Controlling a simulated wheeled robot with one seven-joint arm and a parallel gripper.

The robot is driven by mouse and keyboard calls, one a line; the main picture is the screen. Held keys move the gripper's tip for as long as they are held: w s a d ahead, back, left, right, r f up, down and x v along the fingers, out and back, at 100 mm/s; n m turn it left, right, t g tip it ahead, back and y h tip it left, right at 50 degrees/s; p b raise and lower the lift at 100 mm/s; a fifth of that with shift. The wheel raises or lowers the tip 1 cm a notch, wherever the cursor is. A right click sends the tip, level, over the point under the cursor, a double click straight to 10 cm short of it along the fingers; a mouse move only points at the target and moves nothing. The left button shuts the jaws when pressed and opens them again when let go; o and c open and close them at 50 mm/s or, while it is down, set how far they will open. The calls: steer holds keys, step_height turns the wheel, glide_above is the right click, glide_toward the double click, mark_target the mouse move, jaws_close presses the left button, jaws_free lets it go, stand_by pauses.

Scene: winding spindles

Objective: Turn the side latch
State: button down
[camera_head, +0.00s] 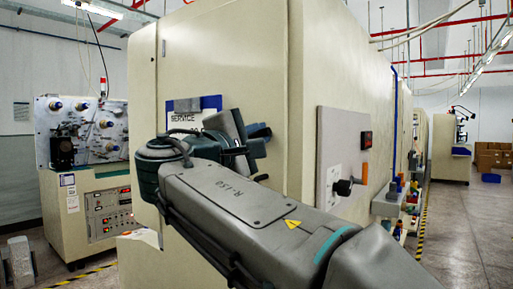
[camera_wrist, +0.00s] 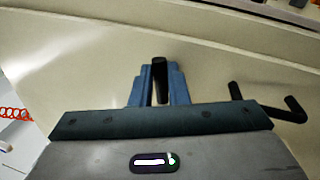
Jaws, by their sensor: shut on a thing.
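My gripper (camera_wrist: 159,72) is shut on a black latch handle (camera_wrist: 160,84), which stands between its two blue fingers in the wrist view. The handle sits at the cream side panel (camera_wrist: 100,72) of the machine. In the head view my gripper (camera_head: 260,139) is at the cream cabinet (camera_head: 228,60), beside the SERVICE label, and my arm covers much of that spot. I cannot make out the latch there. A second black bent handle (camera_wrist: 267,104) stands free to the right of my fingers in the wrist view.
A grey control panel (camera_head: 330,140) with a black knob (camera_head: 343,188) and an orange handle (camera_head: 364,174) is on the cabinet's right face. A spindle machine (camera_head: 82,150) stands at the left. The aisle (camera_head: 465,225) on the right has free floor.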

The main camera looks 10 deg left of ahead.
steer(key=shift+f+m+h+b, duration=0.15)
steer(key=shift+m+b, duration=0.15)
steer(key=shift+m, duration=0.45)
steer(key=shift+f+m+h+b, duration=0.15)
steer(key=shift+m+b, duration=0.15)
steer(key=shift+m, duration=0.45)
steer(key=shift+r+m, duration=0.1)
steer(key=shift+m, duration=0.2)
steer(key=c, duration=1.4)
jaws_free()
steer(key=shift+a, duration=0.1)
steer(key=b+v, duration=0.1)
steer(key=v, duration=1.3)
steer(key=shift+w+r, duration=0.1)
steer(key=shift+w, duration=0.05)
